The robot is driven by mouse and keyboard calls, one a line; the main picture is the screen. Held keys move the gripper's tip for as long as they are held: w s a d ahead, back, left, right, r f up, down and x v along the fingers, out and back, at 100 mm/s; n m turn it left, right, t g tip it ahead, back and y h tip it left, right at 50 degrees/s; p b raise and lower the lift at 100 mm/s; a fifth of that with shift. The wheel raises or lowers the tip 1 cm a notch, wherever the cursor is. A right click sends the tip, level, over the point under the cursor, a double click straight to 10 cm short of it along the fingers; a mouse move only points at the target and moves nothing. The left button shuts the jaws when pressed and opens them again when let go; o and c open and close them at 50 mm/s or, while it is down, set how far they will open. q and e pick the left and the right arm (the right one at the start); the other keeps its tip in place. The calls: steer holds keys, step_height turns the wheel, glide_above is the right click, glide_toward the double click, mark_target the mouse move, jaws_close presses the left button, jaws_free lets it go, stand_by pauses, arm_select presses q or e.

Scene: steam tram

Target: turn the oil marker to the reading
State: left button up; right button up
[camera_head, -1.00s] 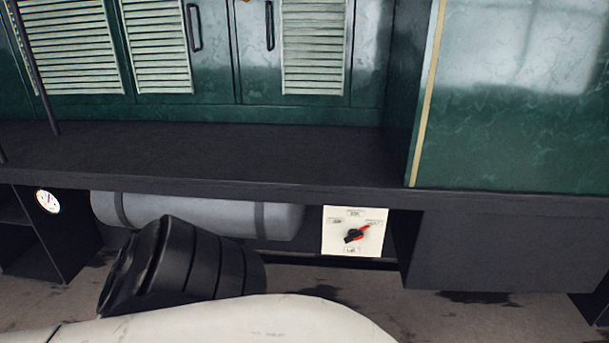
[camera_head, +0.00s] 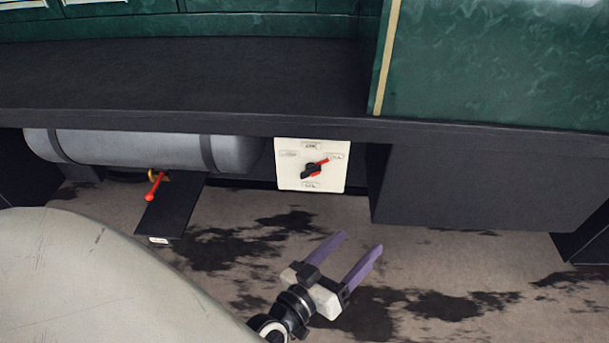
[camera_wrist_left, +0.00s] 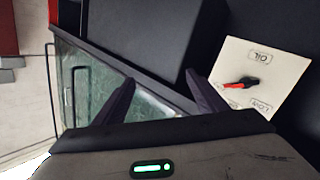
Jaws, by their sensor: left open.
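The oil marker (camera_head: 311,170) is a black knob with a red pointer on a square cream plate (camera_head: 285,182) below the dark ledge. In the head view its red tip points to the upper right, near the right-hand label. The plate has several small labels, hard to read there. In the left wrist view the marker (camera_wrist_left: 243,83) shows at the right, and one label reads OIL. My left gripper (camera_head: 360,242) is open and empty, with purple fingers, below and right of the plate and apart from it. My right gripper is not in view.
A grey cylinder (camera_head: 140,150) lies under the ledge (camera_head: 200,80), left of the plate. A red lever (camera_head: 154,188) stands by a dark panel (camera_head: 168,212) below it. A dark box (camera_head: 470,185) hangs at the right. Stained floor is clear around the gripper.

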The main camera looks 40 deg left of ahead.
arm_select(q)
steer(key=w+a+n+y, duration=0.4)
steer(key=a+n+y, duration=0.2)
steer(key=a+y, duration=0.15)
steer(key=n+g+y+b, duration=0.1)
steer(key=n+g+y, duration=0.1)
steer(key=n+y, duration=0.2)
glide_toward(310, 175)
steer(key=b+x, duration=0.1)
steer(key=x, duration=0.8)
steer(key=shift+w+a+b, duration=0.15)
steer(key=shift+a+b, duration=0.05)
steer(key=shift+b, duration=0.15)
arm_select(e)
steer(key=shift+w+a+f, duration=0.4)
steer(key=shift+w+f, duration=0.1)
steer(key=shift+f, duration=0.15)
arm_select(q)
steer(key=c, duration=1.1)
steer(key=shift+o, duration=0.2)
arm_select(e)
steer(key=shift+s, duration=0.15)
